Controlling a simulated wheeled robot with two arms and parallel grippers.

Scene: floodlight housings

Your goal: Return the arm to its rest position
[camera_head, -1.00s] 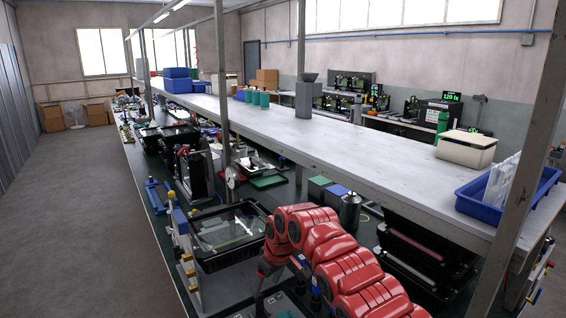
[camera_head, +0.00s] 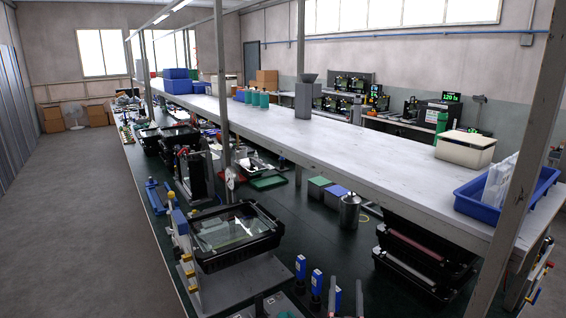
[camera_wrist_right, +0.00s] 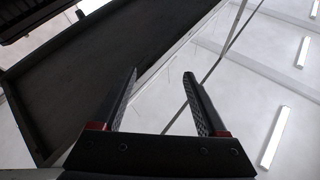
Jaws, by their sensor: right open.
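My right gripper (camera_head: 346,297) shows only as two upright fingertips at the bottom edge of the head view. In the right wrist view its two ribbed dark fingers (camera_wrist_right: 165,100) stand well apart, with nothing between them. The wrist camera looks up at the pale ceiling and the dark underside of a shelf. The rest of my right arm is out of the head view. My left arm and gripper are not in view. A black floodlight housing with a glass front (camera_head: 238,229) sits on a grey fixture on the dark green bench.
Blue-topped tools (camera_head: 317,281) stand upright left of the fingertips. Black housings (camera_head: 420,262) are stacked at right under the long white shelf (camera_head: 340,140). A metal canister (camera_head: 349,211) stands farther back. A shelf post (camera_head: 508,220) rises at right. The bench middle is fairly clear.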

